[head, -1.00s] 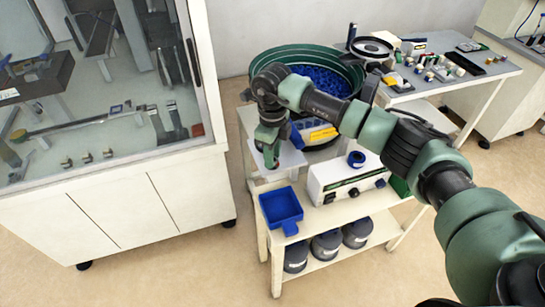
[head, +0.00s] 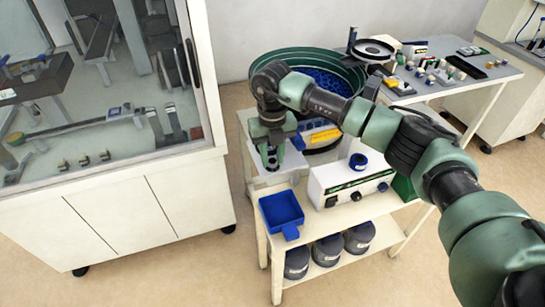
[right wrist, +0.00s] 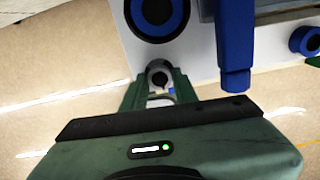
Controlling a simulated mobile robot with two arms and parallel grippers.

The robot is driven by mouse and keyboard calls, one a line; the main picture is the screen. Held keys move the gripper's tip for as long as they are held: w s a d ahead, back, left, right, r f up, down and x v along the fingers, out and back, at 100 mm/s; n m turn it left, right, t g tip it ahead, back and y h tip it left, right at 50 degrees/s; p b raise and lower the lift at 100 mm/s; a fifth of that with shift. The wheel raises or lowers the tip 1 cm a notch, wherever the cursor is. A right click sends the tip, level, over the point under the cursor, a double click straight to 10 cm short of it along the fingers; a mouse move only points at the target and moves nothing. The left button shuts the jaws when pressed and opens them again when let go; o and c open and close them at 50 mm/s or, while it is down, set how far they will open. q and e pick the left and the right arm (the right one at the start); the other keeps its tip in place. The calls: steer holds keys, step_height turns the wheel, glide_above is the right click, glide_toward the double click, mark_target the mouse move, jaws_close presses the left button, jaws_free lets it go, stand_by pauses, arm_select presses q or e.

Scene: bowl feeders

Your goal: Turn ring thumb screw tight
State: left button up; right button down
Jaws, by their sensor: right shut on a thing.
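In the head view my right gripper (head: 272,164) points down at the left end of the cart, beside the bowl feeder. In the right wrist view its green fingers (right wrist: 158,84) are shut on a small dark rounded piece (right wrist: 158,74), apparently the ring thumb screw. It sits at the edge of a white plate (right wrist: 196,45). The fingers and their shadow hide most of the screw, so I cannot tell how deep it sits. My left gripper is in neither view.
The green bowl feeder (head: 262,66) holds blue parts behind my right arm. A blue tray (head: 281,209) and a white control box (head: 322,178) stand near the gripper. In the wrist view a blue post (right wrist: 235,50) rises close on the right. A glass-fronted cabinet (head: 130,205) stands left.

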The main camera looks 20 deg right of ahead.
mark_target(272, 161)
steer(key=shift+w+r+m, duration=0.1)
steer(key=shift+r+m, duration=0.05)
steer(key=shift+m, duration=0.45)
steer(key=c, duration=1.1)
jaws_free()
step_height(272, 161, up, 8)
steer(key=shift+f+b, duration=0.15)
steer(key=shift+b, duration=0.75)
